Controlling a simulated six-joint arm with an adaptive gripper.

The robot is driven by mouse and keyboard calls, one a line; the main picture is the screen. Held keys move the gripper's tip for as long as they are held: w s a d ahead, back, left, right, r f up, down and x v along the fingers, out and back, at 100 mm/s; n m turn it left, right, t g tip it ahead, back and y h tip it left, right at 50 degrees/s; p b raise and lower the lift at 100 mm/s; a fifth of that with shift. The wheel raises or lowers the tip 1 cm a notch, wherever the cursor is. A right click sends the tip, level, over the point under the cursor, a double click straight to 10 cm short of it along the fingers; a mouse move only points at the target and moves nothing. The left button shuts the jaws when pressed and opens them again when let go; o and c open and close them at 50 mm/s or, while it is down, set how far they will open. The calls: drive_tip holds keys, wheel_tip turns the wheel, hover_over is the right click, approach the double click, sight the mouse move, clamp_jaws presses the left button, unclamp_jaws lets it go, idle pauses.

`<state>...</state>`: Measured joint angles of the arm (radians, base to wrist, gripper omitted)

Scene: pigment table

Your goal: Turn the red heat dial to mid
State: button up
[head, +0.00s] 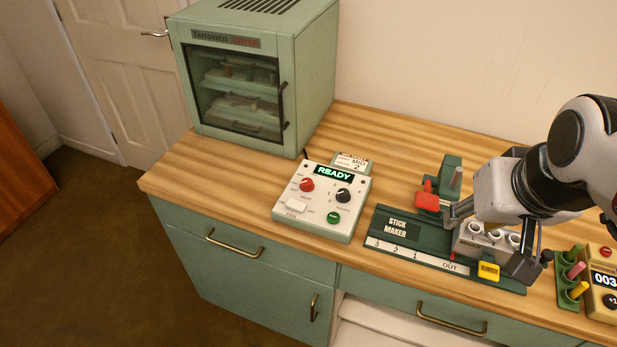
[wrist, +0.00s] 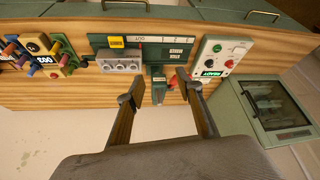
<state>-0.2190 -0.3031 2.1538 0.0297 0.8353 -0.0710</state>
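The red heat dial (head: 307,185) is a small round knob at the upper left of the white control panel (head: 283,214). The panel's screen reads READY. The pointer's exact setting is too small to tell. In the wrist view the red dial (wrist: 229,63) shows on the panel (wrist: 207,50), to the right of my gripper. My gripper (head: 490,240) hangs above the stick maker in the head view, well right of the dial. In the wrist view its two fingers (wrist: 160,100) stand wide apart with nothing held between them.
A drying cabinet (head: 315,80) stands behind the panel. A black knob (head: 343,195) and green button (head: 333,217) are near the dial. Pigment sticks stand at right.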

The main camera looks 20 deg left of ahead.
drive_tip(key=w+a+n, duration=0.1)
drive_tip(key=w+a, duration=0.5)
drive_tip(key=n+g+y, duration=0.2)
drive_tip(key=n, duration=0.3)
approach(307, 181)
drive_tip(key=shift+a+f, duration=0.1)
drive_tip(key=shift+a, duration=0.05)
drive_tip(key=shift+f, duration=0.1)
drive_tip(key=shift+x, duration=3.8)
clamp_jaws()
